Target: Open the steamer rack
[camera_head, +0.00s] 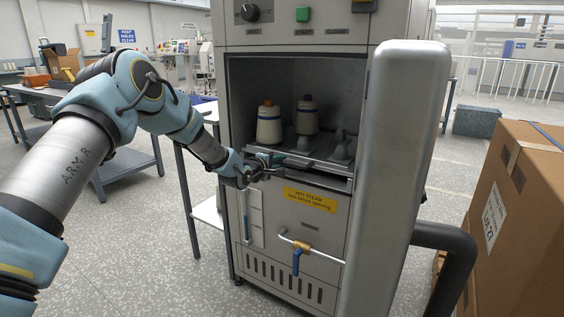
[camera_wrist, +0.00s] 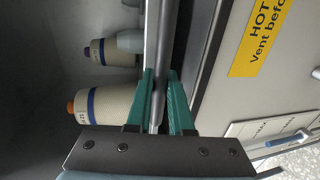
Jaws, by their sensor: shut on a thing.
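The steamer rack (camera_head: 315,163) sits inside the steamer chamber, with its front bar at the chamber mouth. Two yarn bobbins stand on it: a cream one with an orange tip (camera_head: 269,124) and a paler one with a dark tip (camera_head: 307,117). Grey holders (camera_head: 342,147) stand to their right. My gripper (camera_head: 272,163) is at the left part of the rack's front. In the wrist view its green fingers (camera_wrist: 160,103) are shut on the rack's grey bar (camera_wrist: 162,60), one finger on each side. The steamer door (camera_head: 398,180) stands wide open at the right.
A yellow hot-steam label (camera_head: 310,199) and a blue-handled valve (camera_head: 297,262) on a pipe are below the chamber. A cardboard box (camera_head: 525,220) stands at the right. A side table (camera_head: 205,212) stands left of the steamer. Floor in front at left is clear.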

